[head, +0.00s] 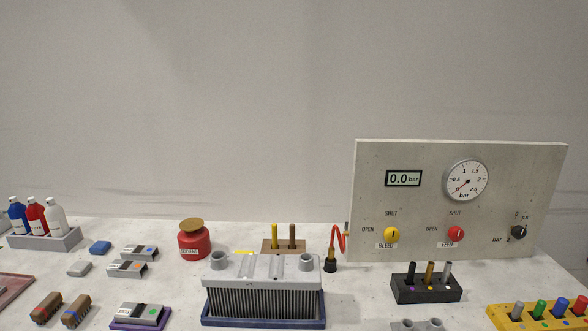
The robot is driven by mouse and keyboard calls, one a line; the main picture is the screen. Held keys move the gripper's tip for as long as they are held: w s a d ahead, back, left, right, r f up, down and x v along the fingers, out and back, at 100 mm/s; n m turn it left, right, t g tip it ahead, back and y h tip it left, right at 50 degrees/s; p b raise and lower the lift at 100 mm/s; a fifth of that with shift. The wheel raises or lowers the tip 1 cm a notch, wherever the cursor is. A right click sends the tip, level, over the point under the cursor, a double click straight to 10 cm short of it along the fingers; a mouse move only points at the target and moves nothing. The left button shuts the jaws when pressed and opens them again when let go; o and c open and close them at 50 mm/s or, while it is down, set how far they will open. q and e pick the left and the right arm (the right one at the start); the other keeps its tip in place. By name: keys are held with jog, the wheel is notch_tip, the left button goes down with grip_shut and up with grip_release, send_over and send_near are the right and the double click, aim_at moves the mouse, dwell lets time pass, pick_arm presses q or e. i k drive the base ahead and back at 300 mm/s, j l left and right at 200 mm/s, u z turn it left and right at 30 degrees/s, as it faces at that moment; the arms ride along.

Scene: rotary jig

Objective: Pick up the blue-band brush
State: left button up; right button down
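Two brown brush-like blocks lie side by side at the lower left of the head view. The right one (76,310) seems to carry a small bluish mark on its near end. The left one (46,307) shows reddish and greenish marks. The marks are too small to be sure which has a blue band. Neither of my grippers is in view, and nothing is seen touching the blocks.
A grey-labelled block on a purple tray (141,317) lies just right of the brushes. A pink tray (12,289) is at the left edge. A bottle rack (45,240), red solvent can (194,243) and finned unit in a blue tray (263,323) stand nearby.

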aim_at(71, 317)
jog(key=u, duration=1.45)
jog(key=i+j+z, duration=0.15)
jog(key=j, duration=0.2)
jog(key=i+j+z, duration=0.1)
jog(key=j, duration=0.25)
jog(key=i+j+z, duration=0.25)
jog(key=i+j, duration=0.15)
jog(key=j, duration=0.35)
jog(key=i+j+z, duration=0.15)
jog(key=j, duration=0.25)
